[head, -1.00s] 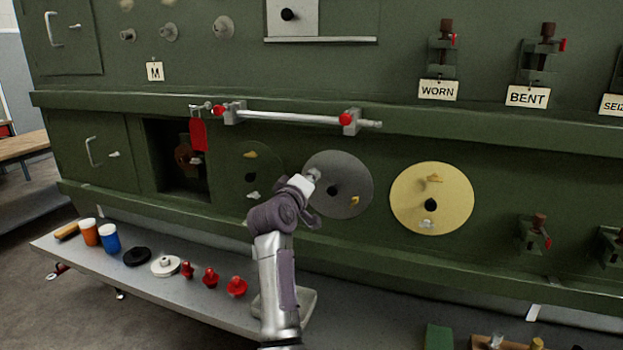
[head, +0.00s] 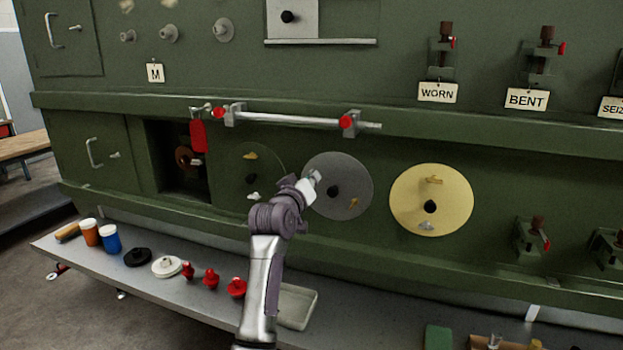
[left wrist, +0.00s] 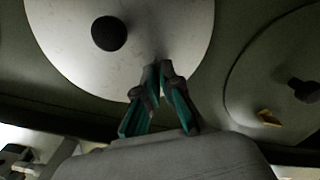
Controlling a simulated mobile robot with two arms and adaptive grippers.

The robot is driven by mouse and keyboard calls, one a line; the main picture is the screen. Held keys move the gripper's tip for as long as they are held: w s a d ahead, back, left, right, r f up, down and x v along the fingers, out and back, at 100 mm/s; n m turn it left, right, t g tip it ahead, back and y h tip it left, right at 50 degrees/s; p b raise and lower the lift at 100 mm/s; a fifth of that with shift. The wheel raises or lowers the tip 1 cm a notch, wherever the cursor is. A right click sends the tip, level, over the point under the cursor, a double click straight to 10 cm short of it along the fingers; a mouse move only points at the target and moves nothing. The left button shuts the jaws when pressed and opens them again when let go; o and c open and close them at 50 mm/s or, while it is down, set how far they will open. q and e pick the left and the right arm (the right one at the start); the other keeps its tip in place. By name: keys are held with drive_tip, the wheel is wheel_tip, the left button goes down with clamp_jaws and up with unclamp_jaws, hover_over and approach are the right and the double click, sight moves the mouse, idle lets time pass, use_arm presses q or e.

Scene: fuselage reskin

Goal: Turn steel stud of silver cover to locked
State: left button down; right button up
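The silver cover (head: 350,178) is a grey round disc on the green fuselage wall, with a black central knob (head: 333,191). A brass-coloured stud (head: 354,202) shows at its lower right. My left gripper (head: 317,178) is at the disc's upper left edge, where the steel stud sits. In the left wrist view the disc (left wrist: 165,25) fills the upper left, and the gripper's fingertips (left wrist: 159,68) are close together at its rim. They appear closed around the steel stud, which they mostly hide. The stud's turned position cannot be read. My right gripper is out of view.
A green cover (head: 268,175) lies left of the silver one and a yellow cover (head: 455,197) right of it. A metal bar (head: 290,117) with red knobs runs just above. Below, a shelf (head: 215,297) holds cups, discs, red plugs and a pale tray (head: 297,306).

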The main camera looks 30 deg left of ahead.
use_arm(q)
drive_tip(key=m+p, duration=0.3)
drive_tip(key=m, duration=0.9)
drive_tip(key=shift+p, duration=0.35)
idle(0.4)
drive_tip(key=c, duration=1.3)
unclamp_jaws()
drive_tip(key=shift+c, duration=0.2)
drive_tip(key=v, duration=1.2)
drive_tip(key=shift+d, duration=0.1)
